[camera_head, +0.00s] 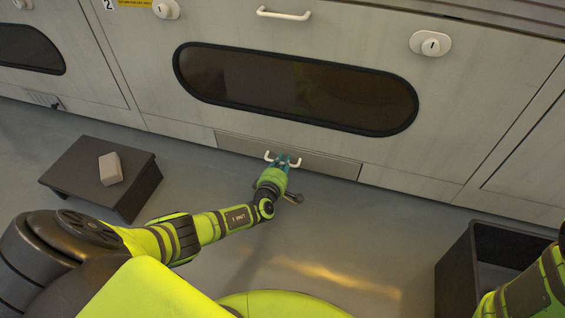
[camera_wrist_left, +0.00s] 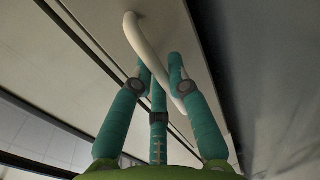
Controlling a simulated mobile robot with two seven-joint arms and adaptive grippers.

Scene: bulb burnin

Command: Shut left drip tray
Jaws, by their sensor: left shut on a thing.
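The drip tray front (camera_head: 330,166) is a long, low grey panel at the foot of the cabinet, below the dark oval window. It looks about level with the panels around it; a small gap cannot be ruled out. Its white bar handle (camera_head: 297,163) is at the middle of the front. My left gripper (camera_head: 283,160) has its teal fingers shut on this handle. In the left wrist view the fingers (camera_wrist_left: 160,66) close around the curved white handle (camera_wrist_left: 143,43), and the pale tray front (camera_wrist_left: 170,25) lies just behind it. My right gripper is out of view.
A low dark stand (camera_head: 75,182) with a light grey block (camera_head: 110,169) on it is on the floor at left. An open dark bin (camera_head: 455,275) stands at lower right beside my right arm. The floor between them is mostly clear.

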